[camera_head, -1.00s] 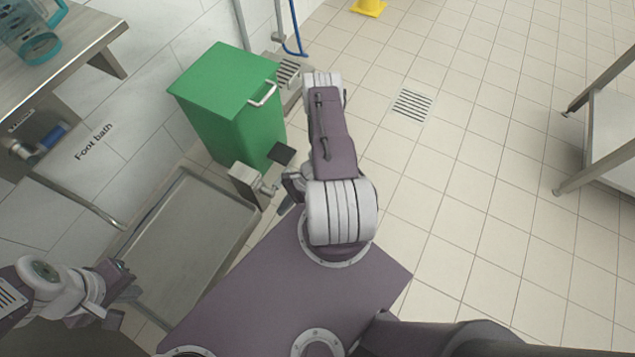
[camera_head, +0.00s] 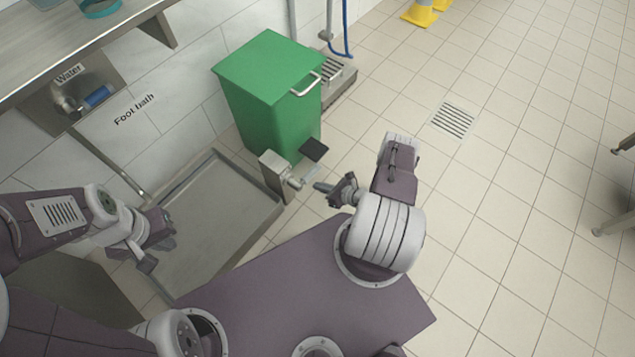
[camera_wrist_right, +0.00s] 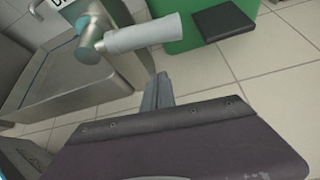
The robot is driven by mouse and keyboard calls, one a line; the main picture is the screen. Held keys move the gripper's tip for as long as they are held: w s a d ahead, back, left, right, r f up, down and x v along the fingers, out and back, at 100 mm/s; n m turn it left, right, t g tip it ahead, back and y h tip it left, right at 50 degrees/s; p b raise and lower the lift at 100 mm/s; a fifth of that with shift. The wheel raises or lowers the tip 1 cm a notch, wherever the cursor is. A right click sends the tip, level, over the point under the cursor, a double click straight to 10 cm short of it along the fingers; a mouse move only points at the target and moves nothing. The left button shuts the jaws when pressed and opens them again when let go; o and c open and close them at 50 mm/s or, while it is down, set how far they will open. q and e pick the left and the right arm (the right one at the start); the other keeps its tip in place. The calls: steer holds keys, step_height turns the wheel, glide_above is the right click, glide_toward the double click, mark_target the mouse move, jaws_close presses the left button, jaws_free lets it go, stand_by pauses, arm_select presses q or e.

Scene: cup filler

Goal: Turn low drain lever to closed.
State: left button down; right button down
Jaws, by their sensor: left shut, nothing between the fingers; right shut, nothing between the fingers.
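The low drain lever is a light grey handle (camera_wrist_right: 145,33) on a round metal hub (camera_wrist_right: 88,35) in the right wrist view. In the head view the lever (camera_head: 311,173) juts right from the valve box (camera_head: 273,174) at the foot bath's right corner. My right gripper (camera_head: 321,187) is shut and empty, its tips just right of the hub and below the lever. In the wrist view the fingers (camera_wrist_right: 157,92) point toward the lever with a gap between them. My left gripper (camera_head: 160,240) is shut and empty over the foot bath's left side.
The steel foot bath tray (camera_head: 225,195) lies below the wall. A green bin (camera_head: 268,95) stands behind the valve, with a dark pedal-like plate (camera_head: 314,149) close to the lever. A water valve panel (camera_head: 75,98) is on the left. Open tiled floor lies to the right.

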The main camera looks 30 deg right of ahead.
mark_target(311, 173)
arm_select(q)
steer(key=shift+f, duration=0.35)
arm_select(e)
steer(key=shift+w+a+r, duration=0.1)
steer(key=shift+w+r, duration=0.35)
steer(key=shift+r, duration=0.4)
steer(key=shift+w+a+r, duration=0.1)
steer(key=shift+w+r, duration=0.35)
steer(key=shift+r, duration=0.4)
